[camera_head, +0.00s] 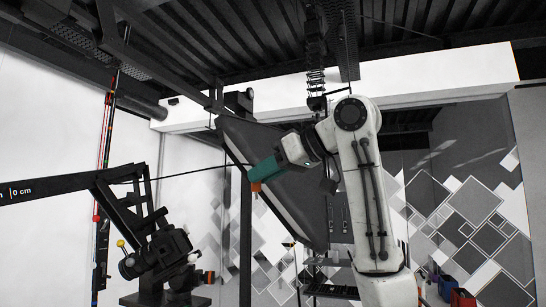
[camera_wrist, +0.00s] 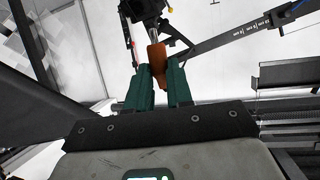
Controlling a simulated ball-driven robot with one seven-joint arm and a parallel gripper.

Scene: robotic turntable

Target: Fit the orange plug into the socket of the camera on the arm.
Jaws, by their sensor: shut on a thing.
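The orange plug (camera_head: 256,187) is held at the fingertips of my gripper (camera_head: 258,178), whose green fingers are shut on it. In the wrist view the plug (camera_wrist: 156,66) stands between the green fingers (camera_wrist: 160,80) and sticks out past their tips. The black camera (camera_head: 170,245) sits on a black arm at the lower left of the head view, well to the left of and below my gripper. In the wrist view the dark camera rig (camera_wrist: 145,8) shows at the top, beyond the plug. I cannot make out the socket.
A long black bar with scale marks (camera_head: 60,187) runs in from the left to the camera's mount. A large dark panel (camera_head: 280,180) hangs behind my gripper. A thin dark cable or rod (camera_head: 185,172) crosses between the bar and my gripper. Open space lies between plug and camera.

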